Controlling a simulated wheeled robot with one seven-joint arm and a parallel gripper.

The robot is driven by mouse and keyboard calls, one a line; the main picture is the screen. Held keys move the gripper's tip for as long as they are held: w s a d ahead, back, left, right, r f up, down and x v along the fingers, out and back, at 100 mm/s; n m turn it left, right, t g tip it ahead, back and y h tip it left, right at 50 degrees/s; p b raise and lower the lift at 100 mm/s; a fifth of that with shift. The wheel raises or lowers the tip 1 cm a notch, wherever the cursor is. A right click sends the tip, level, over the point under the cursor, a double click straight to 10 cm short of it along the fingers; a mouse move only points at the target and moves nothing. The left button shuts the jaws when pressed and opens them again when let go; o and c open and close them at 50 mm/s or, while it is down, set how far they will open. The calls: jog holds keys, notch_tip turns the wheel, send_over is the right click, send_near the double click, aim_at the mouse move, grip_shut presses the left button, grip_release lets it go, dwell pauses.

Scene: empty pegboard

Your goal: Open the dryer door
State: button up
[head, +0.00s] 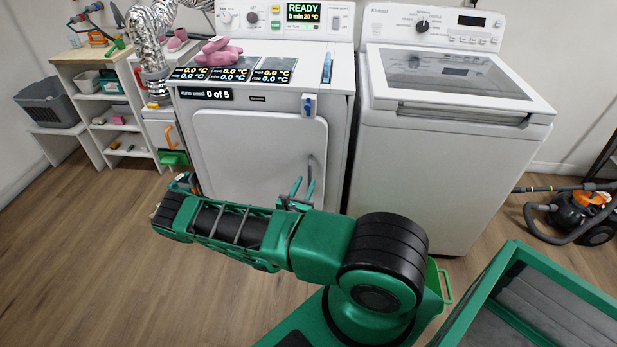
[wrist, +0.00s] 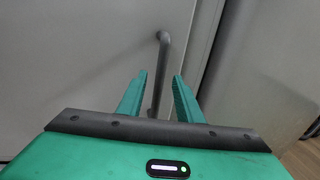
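The white dryer (head: 338,115) stands at the centre of the head view, with its door (head: 255,152) shut on the front. A grey vertical handle (head: 311,168) sits near the door's right edge. In the wrist view the dark handle (wrist: 162,60) runs down between the two fingers. My gripper (head: 300,187) is at the handle in the head view, and its green fingers also show in the wrist view (wrist: 160,80). The fingers are apart, one on each side of the handle, with gaps visible.
A top-loading washer (head: 445,165) stands close to the right of the dryer. Shelves (head: 105,110) and a grey basket (head: 47,103) are at the left. A vacuum cleaner (head: 590,215) lies at the right. Wooden floor (head: 100,250) is clear at the left front.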

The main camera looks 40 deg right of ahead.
aim_at(309, 177)
jog(key=shift+x, duration=2.75)
jog(key=shift+c, duration=0.3)
grip_shut()
